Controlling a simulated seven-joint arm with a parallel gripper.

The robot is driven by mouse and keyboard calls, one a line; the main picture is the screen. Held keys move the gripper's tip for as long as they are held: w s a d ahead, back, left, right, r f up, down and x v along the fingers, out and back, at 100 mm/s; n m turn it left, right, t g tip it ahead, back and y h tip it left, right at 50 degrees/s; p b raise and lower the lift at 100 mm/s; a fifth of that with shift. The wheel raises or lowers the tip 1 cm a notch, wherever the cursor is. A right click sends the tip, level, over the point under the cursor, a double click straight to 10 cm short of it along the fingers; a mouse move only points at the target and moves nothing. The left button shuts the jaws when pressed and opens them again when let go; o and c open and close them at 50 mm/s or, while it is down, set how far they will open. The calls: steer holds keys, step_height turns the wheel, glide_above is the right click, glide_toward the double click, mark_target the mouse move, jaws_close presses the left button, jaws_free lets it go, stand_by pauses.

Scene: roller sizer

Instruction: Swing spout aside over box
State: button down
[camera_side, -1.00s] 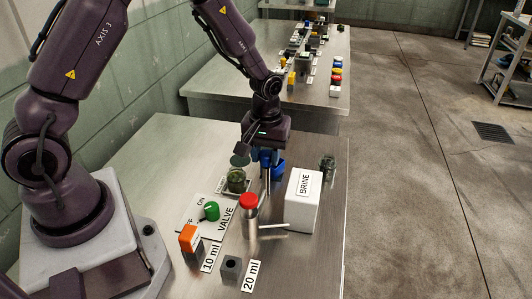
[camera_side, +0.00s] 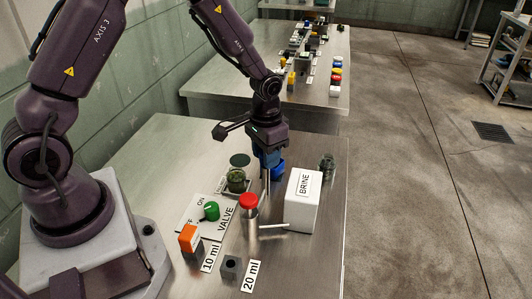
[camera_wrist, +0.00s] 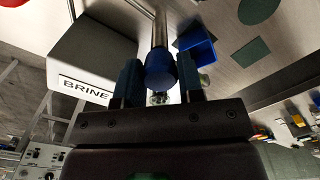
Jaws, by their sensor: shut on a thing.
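My gripper (camera_side: 266,163) is low over the far half of the bench, between the white BRINE box and a dark green disc. In the wrist view its blue fingers (camera_wrist: 160,83) are shut on a round blue knob (camera_wrist: 160,72). A metal tube (camera_wrist: 159,30), apparently the spout, runs from the knob towards the top of the picture. A small open blue box (camera_wrist: 195,45) lies right of the tube, and part of it shows behind the fingers in the side view (camera_side: 279,170). The BRINE box (camera_side: 302,202) stands to the right. The tube's far end is unclear.
A red-topped metal post (camera_side: 249,202) with a side rod (camera_side: 275,226) stands nearer. The VALVE plate (camera_side: 190,209) with green knob and 10 ml and 20 ml blocks are in front. Another jar (camera_side: 327,165) is far right.

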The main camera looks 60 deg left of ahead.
steer(key=shift+s+f, duration=0.15)
steer(key=shift+s, duration=0.05)
stand_by(0.4)
steer(key=c, duration=0.9)
jaws_free()
steer(key=shift+o, duration=0.7)
steer(key=shift+a, duration=0.1)
steer(key=shift+w+r, duration=0.1)
steer(key=shift+r, duration=0.1)
step_height(320, 180, up, 13)
steer(key=shift+f, duration=0.2)
